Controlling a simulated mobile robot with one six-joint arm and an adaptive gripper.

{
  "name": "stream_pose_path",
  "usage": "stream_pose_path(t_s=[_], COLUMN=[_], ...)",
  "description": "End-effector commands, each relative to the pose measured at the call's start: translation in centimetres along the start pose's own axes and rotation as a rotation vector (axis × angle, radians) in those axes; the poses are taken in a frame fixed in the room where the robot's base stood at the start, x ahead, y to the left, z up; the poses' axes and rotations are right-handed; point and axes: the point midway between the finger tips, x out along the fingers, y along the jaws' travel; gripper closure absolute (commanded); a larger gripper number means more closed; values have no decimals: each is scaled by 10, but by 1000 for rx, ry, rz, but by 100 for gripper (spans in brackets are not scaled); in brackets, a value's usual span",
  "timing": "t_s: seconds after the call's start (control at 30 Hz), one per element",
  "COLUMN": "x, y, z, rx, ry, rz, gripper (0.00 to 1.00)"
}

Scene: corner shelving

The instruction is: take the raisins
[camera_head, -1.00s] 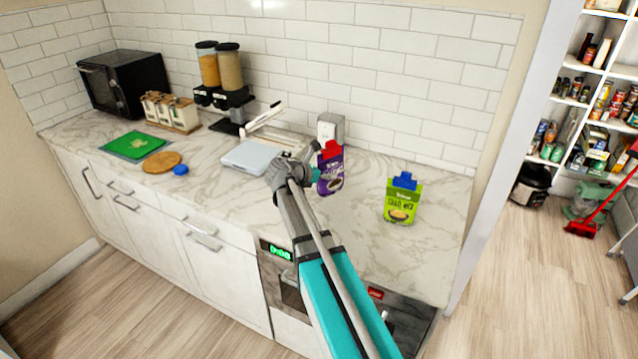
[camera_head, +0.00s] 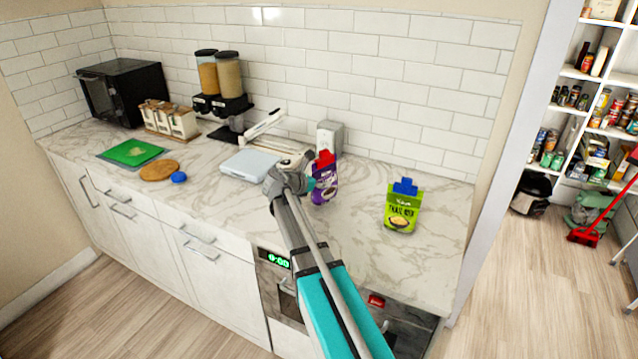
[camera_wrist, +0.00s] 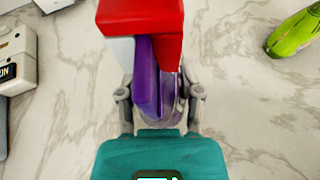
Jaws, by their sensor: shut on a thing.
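The raisins appear to be the purple bag (camera_head: 325,186) with a red clip (camera_head: 325,159) on top, near the middle of the counter. The label is too small to read. My gripper (camera_wrist: 160,105) is shut on the purple bag (camera_wrist: 148,80), with a grey finger on each side of it in the wrist view. The bag is upright. I cannot tell whether its base touches the counter. My gripper hides part of the bag's left side in the head view.
A green trail mix bag (camera_head: 402,211) with a blue clip stands to the right. A white scale (camera_head: 248,165) and a white-handled slicer (camera_head: 262,128) are at the left, and a grey box (camera_head: 330,138) is behind. The counter's front right is clear.

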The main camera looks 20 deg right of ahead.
Motion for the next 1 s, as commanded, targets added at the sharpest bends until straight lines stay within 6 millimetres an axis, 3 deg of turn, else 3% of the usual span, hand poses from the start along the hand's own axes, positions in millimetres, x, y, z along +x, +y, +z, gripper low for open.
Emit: stream_pose_path(t_s=[0.4, 0.93, 0.97, 1.0], x=[9, 10, 10, 10], y=[0, 1, 1, 1], z=[-23, -27, -27, -27], rx=[-1, -1, -1, -1], ry=[-1, -1, -1, -1], rz=[1, 2, 2, 2], gripper=[100, 100, 47, 40])
